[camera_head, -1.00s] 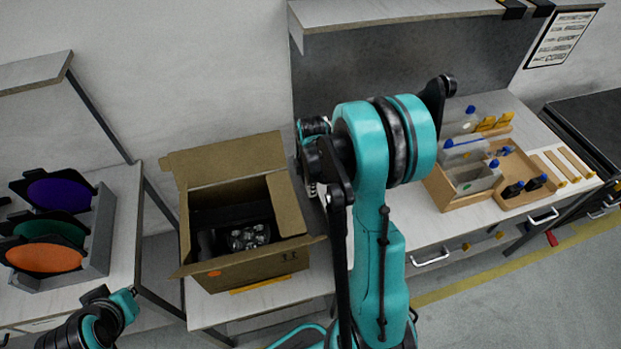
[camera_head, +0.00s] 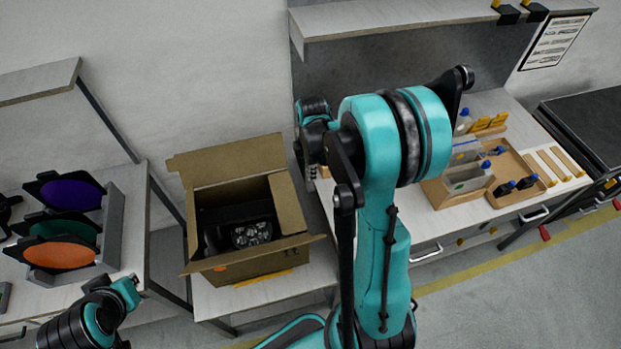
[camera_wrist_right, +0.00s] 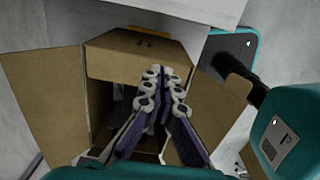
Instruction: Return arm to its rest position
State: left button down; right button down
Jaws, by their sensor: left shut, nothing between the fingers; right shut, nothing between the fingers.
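My right arm (camera_head: 385,210) is bent upright in the middle of the head view, its elbow high and its forearm folded toward the back. In the right wrist view my right gripper (camera_wrist_right: 165,82) has its fingers together with nothing between them. It points toward the open cardboard box (camera_wrist_right: 135,62), whose flaps spread to both sides. In the head view that gripper is mostly hidden behind the arm, right of the cardboard box (camera_head: 262,265). Part of my left arm (camera_head: 95,315) shows at the bottom left; its gripper is out of view.
A black par can (camera_head: 252,233) sits inside the box. A rack (camera_head: 110,230) with purple, green and orange filters stands on the left table. A shelf overhangs this bench.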

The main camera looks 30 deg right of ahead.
dwell(0.3)
jog(key=s+a+f+m+t+b, duration=0.1)
jog(key=s+a+m+t+b, duration=0.1)
jog(key=s+a+m+b, duration=0.1)
jog(key=s+a+f+m+t+b, duration=0.1)
jog(key=s+a+m+t+b, duration=0.1)
jog(key=a+m+b, duration=0.4)
jog(key=s+a+f+m+t+b, duration=0.1)
jog(key=s+a+m+b, duration=0.3)
jog(key=b, duration=0.4)
jog(key=shift+s+a+f+t, duration=0.15)
jog(key=shift+a+t, duration=0.25)
jog(key=shift+s+a+f+t, duration=0.1)
jog(key=shift+a+f+t, duration=0.05)
jog(key=shift+a+t, duration=0.25)
jog(key=shift+s+a+f+m+b, duration=0.3)
jog(key=shift+m+b, duration=0.1)
jog(key=shift+m, duration=0.2)
jog(key=shift+r+t, duration=0.1)
jog(key=shift+t, duration=0.2)
